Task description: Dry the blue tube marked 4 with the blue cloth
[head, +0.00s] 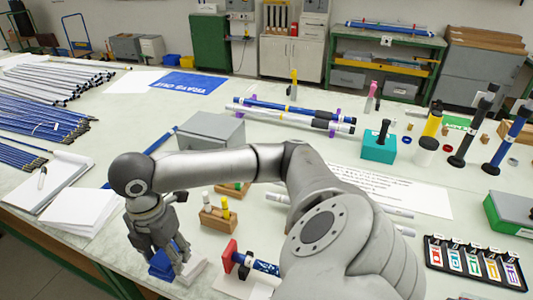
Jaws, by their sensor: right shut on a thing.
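My right gripper (169,262) points down near the table's front edge, left of the vise-like holder. It is shut on the blue cloth (159,264), which shows bunched at its fingertips. A white folded piece (196,270) lies right beside the cloth. A blue tube (263,266) lies in a holder with a red plate (229,256), to the right of my right gripper. My right arm hides its right end, and I cannot read its marking. My left gripper is not in view.
A wooden block (219,220) with small bottles stands behind the red holder. A grey box (212,130) stands behind my forearm. Paper stacks (80,211) lie to the left. A rack of coloured labels (475,264) stands at the right. Many blue and white rods lie at far left.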

